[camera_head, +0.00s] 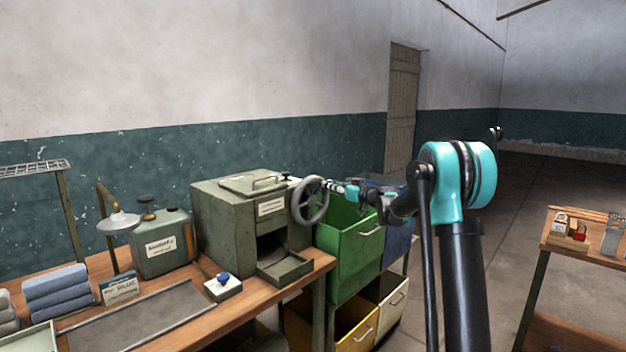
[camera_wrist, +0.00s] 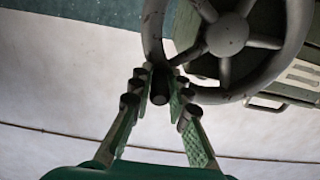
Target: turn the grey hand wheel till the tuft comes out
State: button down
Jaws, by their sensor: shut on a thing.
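The grey hand wheel (camera_head: 311,218) is on the right side of a grey-green metal box machine (camera_head: 225,218) on the bench. In the wrist view the wheel (camera_wrist: 228,35) fills the top, with its spokes, hub and rim showing. My gripper (camera_head: 345,190) is at the right of the wheel's rim. In the wrist view my gripper (camera_wrist: 161,84) has its two fingers on either side of the wheel's dark handle (camera_wrist: 160,97), shut on it. The machine's front opening (camera_head: 271,245) is dark, and its tray (camera_head: 286,267) looks empty. I see no tuft.
A green drawer (camera_head: 358,245) stands right beside the bench, below my arm. A canister (camera_head: 162,243), a white box with a blue knob (camera_head: 223,286) and folded blue towels (camera_head: 56,288) are on the bench. Another table (camera_head: 590,250) is at the right, with open floor between.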

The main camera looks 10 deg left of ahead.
aim_at(328, 198)
jog(key=shift+w, duration=0.1)
jog(key=f, duration=0.1)
jog(key=w+d+f, duration=0.1)
jog(key=f, duration=0.1)
jog(key=shift+w+d, duration=0.1)
jog(key=shift+w, duration=0.1)
jog(key=shift+f, duration=0.2)
jog(key=shift+f, duration=0.3)
jog(key=shift+w+d+f, duration=0.1)
jog(key=shift+w+f, duration=0.05)
jog(key=shift+f, duration=1.25)
